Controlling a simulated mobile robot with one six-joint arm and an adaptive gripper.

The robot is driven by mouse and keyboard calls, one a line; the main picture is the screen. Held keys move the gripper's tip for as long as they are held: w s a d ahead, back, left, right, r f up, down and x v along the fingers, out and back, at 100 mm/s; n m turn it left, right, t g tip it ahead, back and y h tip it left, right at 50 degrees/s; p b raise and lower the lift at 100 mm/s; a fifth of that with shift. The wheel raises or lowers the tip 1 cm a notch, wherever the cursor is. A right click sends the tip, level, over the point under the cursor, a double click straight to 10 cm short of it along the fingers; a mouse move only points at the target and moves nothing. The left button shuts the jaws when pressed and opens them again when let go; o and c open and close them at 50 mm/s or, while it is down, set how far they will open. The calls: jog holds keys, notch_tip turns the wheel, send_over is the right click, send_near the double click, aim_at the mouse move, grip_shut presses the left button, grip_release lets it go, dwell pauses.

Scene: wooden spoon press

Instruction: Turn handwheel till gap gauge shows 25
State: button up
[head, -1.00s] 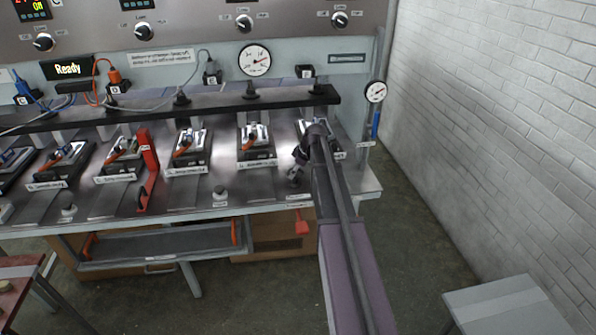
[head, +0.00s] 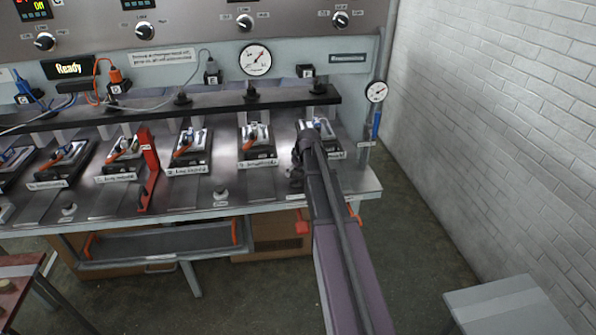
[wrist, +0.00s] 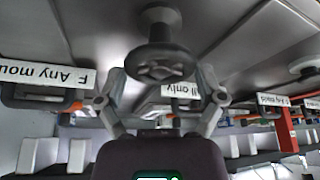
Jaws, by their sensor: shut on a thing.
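My gripper (wrist: 162,84) is closed around a small dark handwheel (wrist: 160,66) on a short stem in the wrist view, one finger on each side. In the head view my gripper (head: 296,180) is low over the front right of the steel bench, and the handwheel is hidden there by the gripper and arm. A large round white dial (head: 256,60) on the back panel has its needle pointing to the upper right. A smaller round gauge (head: 376,92) stands on the post at right. Its numbers are too small to read, and I cannot tell which is the gap gauge.
A row of mould stations (head: 190,148) lies behind my gripper under a black bar (head: 170,106). A red upright lever (head: 148,170) stands to the left. A pale knob (head: 220,193) is on the bench front. A white brick wall (head: 490,130) bounds the right side.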

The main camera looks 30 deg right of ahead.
jog(key=m+h, duration=0.1)
jog(key=m, duration=0.2)
jog(key=m+h, duration=0.1)
jog(key=m, duration=0.2)
jog(key=shift+w+m+g+h, duration=0.1)
jog(key=shift+m+g+h, duration=0.2)
jog(key=shift+m, duration=0.1)
jog(key=m, duration=0.2)
jog(key=m+g+h, duration=0.1)
jog(key=m, duration=0.1)
jog(key=shift+a+m+h, duration=0.1)
jog(key=shift+m+h, duration=0.2)
jog(key=shift+s+f, duration=0.1)
jog(key=shift+s, duration=0.15)
jog(key=o, duration=0.8)
jog(key=shift+w, duration=0.1)
jog(key=shift+o, duration=0.2)
jog(key=p+v, duration=1.4)
jog(key=v, duration=0.2)
jog(key=shift+p, duration=0.4)
dwell(0.5)
jog(key=shift+w, duration=0.2)
dwell(0.5)
